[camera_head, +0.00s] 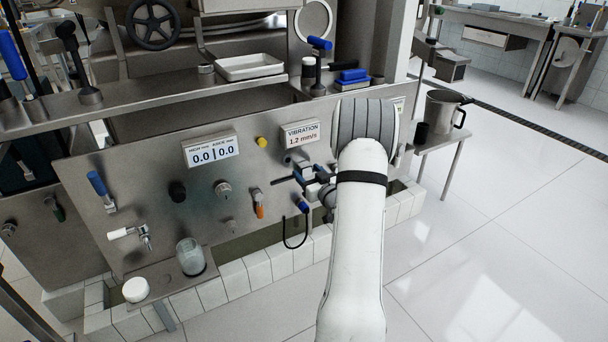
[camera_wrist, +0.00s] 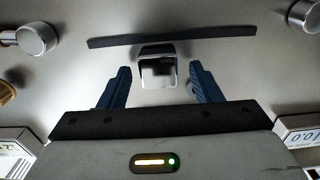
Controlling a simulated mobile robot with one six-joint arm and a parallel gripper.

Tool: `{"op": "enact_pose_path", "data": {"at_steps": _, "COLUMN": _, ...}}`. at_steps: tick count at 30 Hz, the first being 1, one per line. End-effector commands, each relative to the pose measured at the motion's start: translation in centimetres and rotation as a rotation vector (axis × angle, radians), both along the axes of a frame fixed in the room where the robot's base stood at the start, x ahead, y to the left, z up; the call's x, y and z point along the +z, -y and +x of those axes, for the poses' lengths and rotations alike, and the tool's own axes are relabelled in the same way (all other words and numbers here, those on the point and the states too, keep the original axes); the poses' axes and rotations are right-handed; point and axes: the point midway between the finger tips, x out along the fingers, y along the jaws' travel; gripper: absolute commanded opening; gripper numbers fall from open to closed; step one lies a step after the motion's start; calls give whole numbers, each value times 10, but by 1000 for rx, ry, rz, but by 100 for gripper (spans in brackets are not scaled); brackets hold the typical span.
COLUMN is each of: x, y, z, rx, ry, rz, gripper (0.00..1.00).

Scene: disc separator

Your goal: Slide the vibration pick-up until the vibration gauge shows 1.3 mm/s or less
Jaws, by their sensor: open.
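The vibration gauge (camera_head: 302,136) on the steel panel reads 1.2 mm/s. My gripper (camera_head: 301,178) is at the panel below the gauge. In the wrist view its two blue fingers stand apart (camera_wrist: 160,85), one on each side of a small shiny metal block, which looks like the vibration pick-up (camera_wrist: 158,68). A gap shows between the block and each finger. A dark narrow bar (camera_wrist: 172,37) runs across the panel just beyond the block. In the head view the pick-up is hidden or too small to tell behind my gripper and arm.
A yellow button (camera_head: 262,142), an orange-handled valve (camera_head: 258,204) and a blue-ended part with a black cable (camera_head: 303,206) are close by. A steel shelf (camera_head: 150,99) runs above; open floor lies right.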

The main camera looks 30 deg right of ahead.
Motion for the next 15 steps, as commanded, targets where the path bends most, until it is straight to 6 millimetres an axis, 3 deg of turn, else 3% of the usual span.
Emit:
{"op": "enact_pose_path", "data": {"at_steps": 9, "x": 2, "y": -3, "z": -51, "rx": -4, "ry": -2, "rz": 3, "gripper": 58}}
{"op": "enact_pose_path", "data": {"at_steps": 15, "x": 1, "y": -5, "z": -71, "rx": -2, "ry": -1, "rz": 2, "gripper": 58}}
